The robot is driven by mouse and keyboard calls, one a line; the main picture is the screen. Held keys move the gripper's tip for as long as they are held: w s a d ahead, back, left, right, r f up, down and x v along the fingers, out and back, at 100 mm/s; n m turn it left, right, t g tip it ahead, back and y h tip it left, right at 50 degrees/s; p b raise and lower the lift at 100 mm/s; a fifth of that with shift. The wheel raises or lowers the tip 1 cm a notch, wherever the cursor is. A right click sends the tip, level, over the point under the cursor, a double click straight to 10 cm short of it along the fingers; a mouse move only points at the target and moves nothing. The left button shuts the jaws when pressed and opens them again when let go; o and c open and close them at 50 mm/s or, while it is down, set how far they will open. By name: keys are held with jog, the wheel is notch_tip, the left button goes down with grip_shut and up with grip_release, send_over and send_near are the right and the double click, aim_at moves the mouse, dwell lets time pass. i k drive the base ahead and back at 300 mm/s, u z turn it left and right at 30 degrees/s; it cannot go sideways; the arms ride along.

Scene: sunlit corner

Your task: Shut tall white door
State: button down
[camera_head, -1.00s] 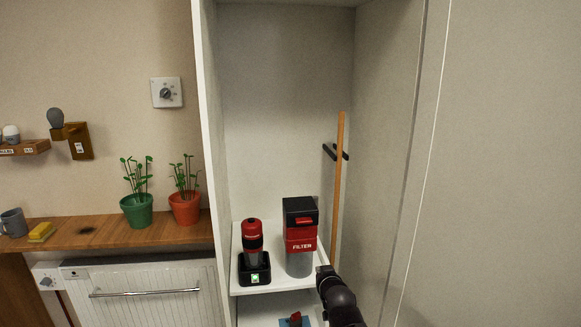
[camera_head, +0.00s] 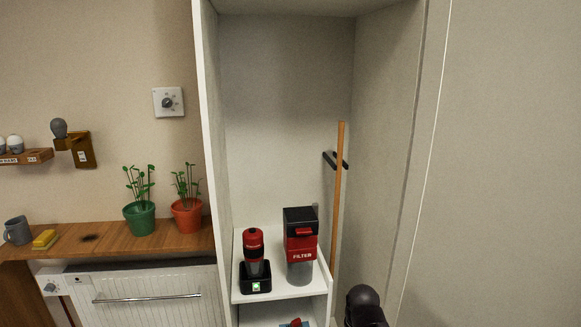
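The tall white door (camera_head: 510,170) is the large plain pale panel filling the right side of the view. It stands open, and the inside of the tall cabinet (camera_head: 207,150) shows to its left. A thin light line runs down the panel near its left edge. No handle of it is visible, and its right and lower parts are out of frame. A dark rounded part of my arm shows at the bottom, in front of the cabinet's right side. My gripper is not in view.
The cabinet shelf (camera_head: 283,292) holds a red-black device (camera_head: 254,240) on a charger and a red-black filter unit (camera_head: 300,236). A wooden pole (camera_head: 338,190) stands by a black bracket. A wooden counter (camera_head: 110,238) with potted plants is left, above a radiator (camera_head: 140,300).

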aim_at(489, 231)
jog(key=u, duration=0.2)
jog(key=k, duration=1.7)
jog(key=z, duration=0.05)
